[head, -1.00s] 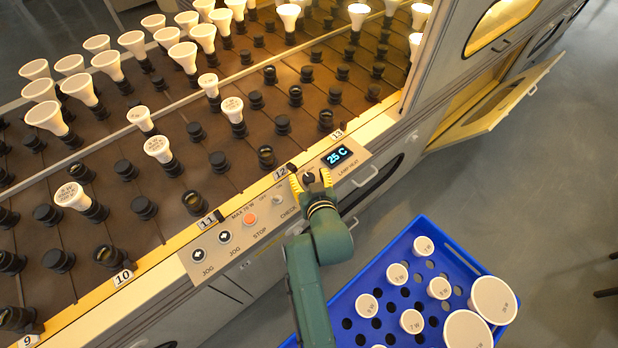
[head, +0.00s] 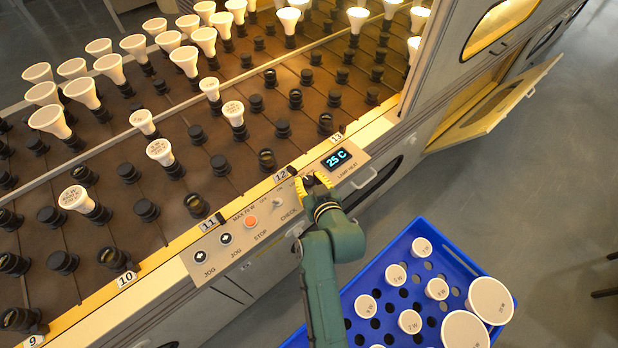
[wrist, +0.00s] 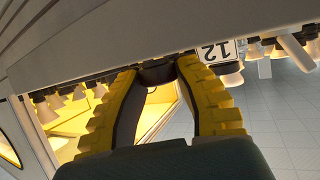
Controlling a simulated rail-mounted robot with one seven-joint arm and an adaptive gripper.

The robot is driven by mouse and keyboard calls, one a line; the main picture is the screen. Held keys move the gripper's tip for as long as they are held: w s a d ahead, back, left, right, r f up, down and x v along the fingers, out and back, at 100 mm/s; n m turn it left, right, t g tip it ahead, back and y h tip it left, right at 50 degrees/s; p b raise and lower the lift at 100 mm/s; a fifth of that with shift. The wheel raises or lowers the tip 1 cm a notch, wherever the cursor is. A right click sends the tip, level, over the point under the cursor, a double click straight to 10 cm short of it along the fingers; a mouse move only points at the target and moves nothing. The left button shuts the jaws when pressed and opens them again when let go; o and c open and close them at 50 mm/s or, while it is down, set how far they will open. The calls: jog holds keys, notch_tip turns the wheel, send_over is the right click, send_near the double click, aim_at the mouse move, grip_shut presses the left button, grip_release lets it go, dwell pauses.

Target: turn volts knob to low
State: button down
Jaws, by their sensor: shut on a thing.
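The control panel (head: 213,270) lies along the front edge of the machine. In the wrist view my gripper (wrist: 161,72) has a finger on each side of the knob (wrist: 156,74). The knob's pointer and scale are too covered to read its setting.
A small toggle switch (head: 277,203), an orange stop button (head: 251,222) and two jog buttons sit left of the knob. A blue crate (head: 452,250) of bulbs stands at lower right. Bulbs and sockets fill the brown bed (head: 100,230). A cabinet door (head: 497,103) hangs open.

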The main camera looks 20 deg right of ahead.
jog(key=shift+d+f+n+y+b, duration=0.1)
jog(key=shift+f+n+y+b, duration=0.1)
jog(key=shift+n+y, duration=0.2)
jog(key=shift+d+f+n+y+b, duration=0.1)
jog(key=shift+n+y+b, duration=0.15)
jog(key=shift+y, duration=0.25)
jog(key=shift+f+n+y+b, duration=0.1)
jog(key=shift+n+y+b, duration=0.8)
jog(key=shift+b, duration=0.15)
jog(key=n+g+y+b, duration=0.1)
jog(key=n+y+b, duration=0.2)
jog(key=b, duration=0.1)
jog(key=shift+a+n+g+y, duration=0.1)
jog(key=shift+n+g+y, duration=0.15)
jog(key=shift+g+y, duration=0.15)
jog(key=c, duration=0.7)
grip_release()
jog(key=shift+w+r, duration=0.1)
jog(key=shift+r, duration=0.15)
